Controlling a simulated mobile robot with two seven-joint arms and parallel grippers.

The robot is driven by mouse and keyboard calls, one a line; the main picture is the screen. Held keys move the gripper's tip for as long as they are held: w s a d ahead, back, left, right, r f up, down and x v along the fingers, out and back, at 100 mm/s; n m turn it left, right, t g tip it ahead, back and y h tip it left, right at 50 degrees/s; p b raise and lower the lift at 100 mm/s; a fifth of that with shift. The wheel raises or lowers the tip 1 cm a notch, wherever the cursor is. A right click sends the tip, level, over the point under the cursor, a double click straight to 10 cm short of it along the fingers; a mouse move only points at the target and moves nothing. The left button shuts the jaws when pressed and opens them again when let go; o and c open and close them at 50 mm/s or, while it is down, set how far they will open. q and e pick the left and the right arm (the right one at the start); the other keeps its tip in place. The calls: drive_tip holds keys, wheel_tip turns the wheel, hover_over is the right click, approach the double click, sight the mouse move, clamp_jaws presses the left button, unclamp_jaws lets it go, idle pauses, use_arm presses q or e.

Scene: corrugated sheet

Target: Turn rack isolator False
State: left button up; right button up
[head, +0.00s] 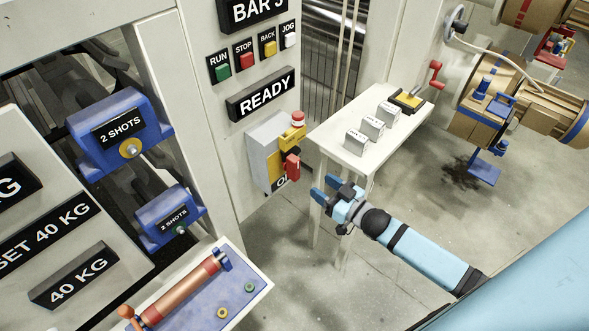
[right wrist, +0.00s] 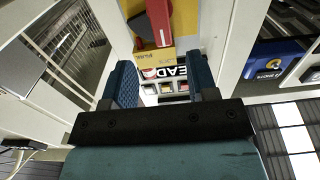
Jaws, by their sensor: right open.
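The isolator is a grey box (head: 262,135) on the white panel, with a yellow face plate (head: 262,160) and a red handle (head: 292,166). A red knob with a yellow collar (head: 297,120) sits on its top. A label below the handle is partly hidden. My right gripper (head: 325,188) is open and empty, just right of and below the red handle, apart from it. In the right wrist view, the red handle (right wrist: 156,22) and yellow plate (right wrist: 184,20) show beyond the open fingers (right wrist: 162,78). My left gripper is not in view.
A white table (head: 345,150) with small labelled blocks (head: 373,127) stands right behind my right gripper. Above the isolator are a READY sign (head: 263,94) and several coloured buttons (head: 246,60). A tray (head: 225,300) holds an orange roller at lower left. Open floor lies below the gripper.

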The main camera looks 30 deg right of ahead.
sight(298, 170)
drive_tip(key=x, duration=0.9)
drive_tip(key=shift+w+a+p, duration=0.15)
drive_tip(key=shift+w+p, duration=0.05)
drive_tip(key=shift+p, duration=0.2)
drive_tip(key=shift+c, duration=0.7)
drive_tip(key=c, duration=0.8)
